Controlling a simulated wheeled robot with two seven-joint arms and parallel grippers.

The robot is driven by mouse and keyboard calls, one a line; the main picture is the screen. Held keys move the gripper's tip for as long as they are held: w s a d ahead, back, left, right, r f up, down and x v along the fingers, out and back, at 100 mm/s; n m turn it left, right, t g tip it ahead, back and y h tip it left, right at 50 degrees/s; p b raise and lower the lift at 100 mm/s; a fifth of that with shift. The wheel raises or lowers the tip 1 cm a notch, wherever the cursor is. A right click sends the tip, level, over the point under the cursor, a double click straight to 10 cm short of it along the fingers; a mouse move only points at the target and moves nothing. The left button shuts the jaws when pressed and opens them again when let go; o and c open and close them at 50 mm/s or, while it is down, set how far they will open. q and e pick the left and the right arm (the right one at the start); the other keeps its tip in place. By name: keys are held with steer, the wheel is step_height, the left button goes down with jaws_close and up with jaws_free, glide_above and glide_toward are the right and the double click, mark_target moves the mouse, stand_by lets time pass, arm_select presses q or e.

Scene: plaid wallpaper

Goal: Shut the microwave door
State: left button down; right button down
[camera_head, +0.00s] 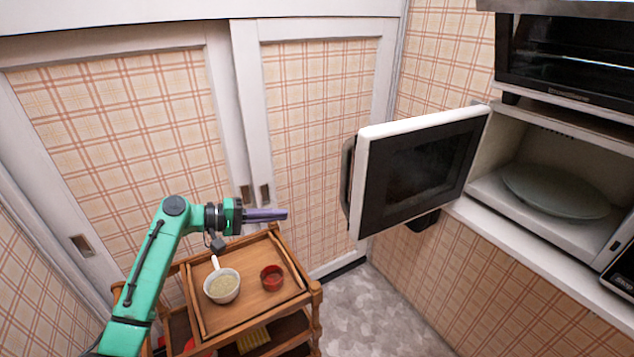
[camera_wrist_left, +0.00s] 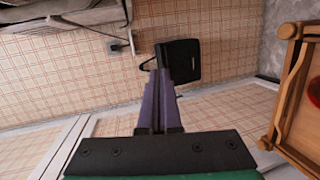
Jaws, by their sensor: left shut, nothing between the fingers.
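The microwave door (camera_head: 415,165) stands wide open in the head view, a white-framed panel with a dark window and a dark handle (camera_head: 347,175) on its left edge. The microwave cavity (camera_head: 545,180) is exposed at right, with a round glass plate (camera_head: 555,190) inside. My left gripper (camera_head: 284,214) is shut and empty, with purple fingers pointing right, left of the door and apart from it. In the left wrist view the shut fingers (camera_wrist_left: 160,92) point away from the camera. My right gripper is not in view.
A toaster oven (camera_head: 570,55) sits above the microwave. Sliding doors (camera_head: 320,120) are behind. Open floor (camera_head: 378,312) lies right of the cart.

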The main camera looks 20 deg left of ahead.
arm_select(q)
step_height(320, 180, up, 13)
steer(key=s+m+h, duration=0.1)
steer(key=s+h, duration=0.2)
steer(key=w+d+p, duration=0.3)
steer(key=d+p, duration=0.4)
steer(key=d, duration=0.4)
steer(key=shift+d+f, duration=0.35)
steer(key=shift+d, duration=0.05)
steer(key=shift+w, duration=0.15)
